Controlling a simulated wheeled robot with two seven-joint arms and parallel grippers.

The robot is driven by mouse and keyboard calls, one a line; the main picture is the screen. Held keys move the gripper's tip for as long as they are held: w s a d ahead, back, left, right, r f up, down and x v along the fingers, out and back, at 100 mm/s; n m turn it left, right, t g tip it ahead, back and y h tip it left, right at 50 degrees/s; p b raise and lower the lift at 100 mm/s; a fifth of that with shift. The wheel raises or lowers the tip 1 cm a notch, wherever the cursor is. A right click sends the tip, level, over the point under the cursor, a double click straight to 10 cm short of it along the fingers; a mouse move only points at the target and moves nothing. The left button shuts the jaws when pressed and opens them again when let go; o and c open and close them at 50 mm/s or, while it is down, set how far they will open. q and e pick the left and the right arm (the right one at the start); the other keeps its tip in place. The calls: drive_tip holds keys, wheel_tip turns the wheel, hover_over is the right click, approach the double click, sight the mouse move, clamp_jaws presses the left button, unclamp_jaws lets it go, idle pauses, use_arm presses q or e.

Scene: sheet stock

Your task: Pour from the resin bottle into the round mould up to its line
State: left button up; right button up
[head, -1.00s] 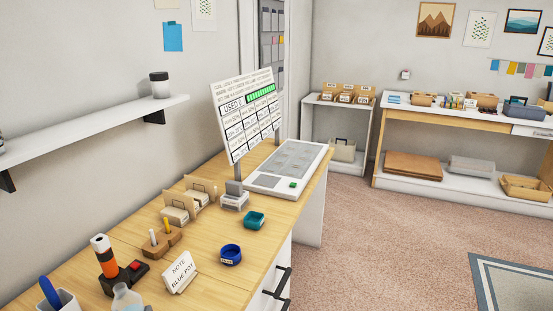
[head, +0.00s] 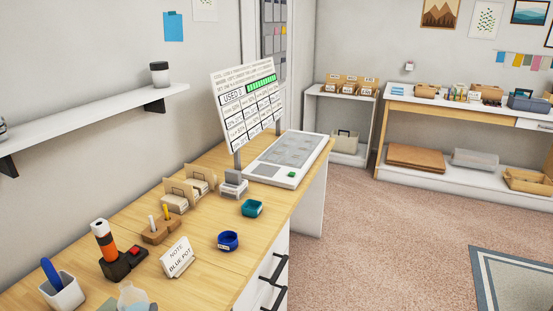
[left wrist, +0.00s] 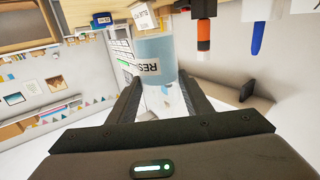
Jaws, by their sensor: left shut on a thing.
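The resin bottle (head: 132,297) is clear, at the bottom edge of the head view, mostly cut off. In the left wrist view it shows pale blue liquid and a partly visible "RES" label (left wrist: 150,69). My left gripper (left wrist: 160,92) is shut on the bottle, one finger on each side. The round mould (head: 228,241) is a blue pot with a small white label on the wooden bench, beyond the bottle and to its right. Its fill line and inside level are too small to tell. My right gripper is not in view.
A "NOTE BLUE POT" card (head: 178,258) stands between bottle and round mould. A black-and-orange tool (head: 108,246), a pen cup (head: 62,290) and a wooden block (head: 160,230) stand left. A sign board (head: 246,108) rises behind.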

use_arm(q)
drive_tip(key=shift+r, duration=0.1)
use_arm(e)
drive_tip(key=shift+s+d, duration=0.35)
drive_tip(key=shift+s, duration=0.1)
use_arm(q)
drive_tip(key=d+m+h, duration=0.2)
drive_tip(key=d+h, duration=0.2)
drive_tip(key=d, duration=0.5)
drive_tip(key=shift+s+d+r+m, duration=0.15)
drive_tip(key=shift+d+m, duration=0.05)
drive_tip(key=shift+m, duration=0.1)
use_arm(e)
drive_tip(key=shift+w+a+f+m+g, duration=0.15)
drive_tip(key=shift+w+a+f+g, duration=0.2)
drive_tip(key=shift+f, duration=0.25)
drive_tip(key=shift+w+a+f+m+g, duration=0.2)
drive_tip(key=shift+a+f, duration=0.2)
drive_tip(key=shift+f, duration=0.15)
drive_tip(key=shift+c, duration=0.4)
